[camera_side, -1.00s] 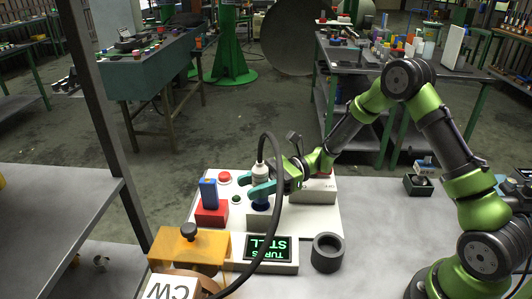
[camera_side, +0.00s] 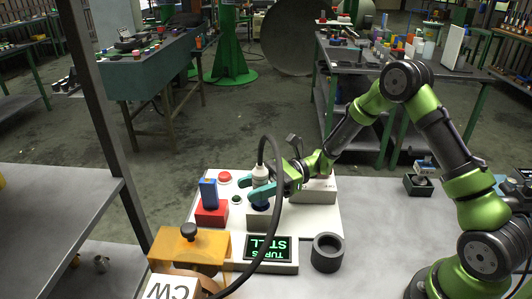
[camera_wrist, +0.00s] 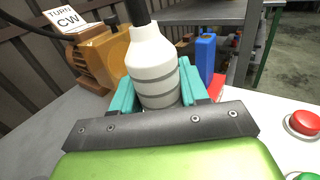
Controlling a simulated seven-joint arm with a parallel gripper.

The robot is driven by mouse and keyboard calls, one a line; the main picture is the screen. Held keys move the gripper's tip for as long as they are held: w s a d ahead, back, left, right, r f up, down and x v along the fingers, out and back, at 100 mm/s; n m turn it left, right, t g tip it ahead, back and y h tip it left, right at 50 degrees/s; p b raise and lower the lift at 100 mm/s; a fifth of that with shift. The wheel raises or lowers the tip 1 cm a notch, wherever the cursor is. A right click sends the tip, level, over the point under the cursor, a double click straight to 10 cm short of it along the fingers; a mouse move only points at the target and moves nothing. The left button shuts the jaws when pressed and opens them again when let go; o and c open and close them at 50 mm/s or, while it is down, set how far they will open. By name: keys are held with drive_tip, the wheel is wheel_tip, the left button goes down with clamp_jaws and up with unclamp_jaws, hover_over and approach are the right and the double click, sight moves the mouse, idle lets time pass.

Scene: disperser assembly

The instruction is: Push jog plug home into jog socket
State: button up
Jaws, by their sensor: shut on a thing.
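The jog plug (camera_side: 260,174) is a white, bottle-shaped plug with grey rings and a black cable rising from its top. It also shows upright in the wrist view (camera_wrist: 152,65). My gripper (camera_side: 262,192) has teal fingers and is shut on the plug, one finger on each side; it also shows in the wrist view (camera_wrist: 157,92).
A red block with a blue upright piece (camera_side: 209,195) stands just left. An orange machine (camera_side: 185,248), a display box (camera_side: 268,248) and a dark ring (camera_side: 327,252) lie in front. A red button (camera_side: 225,177) is behind. The cable arcs across the display.

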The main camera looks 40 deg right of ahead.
drive_tip(key=shift+f, duration=0.7)
idle(0.6)
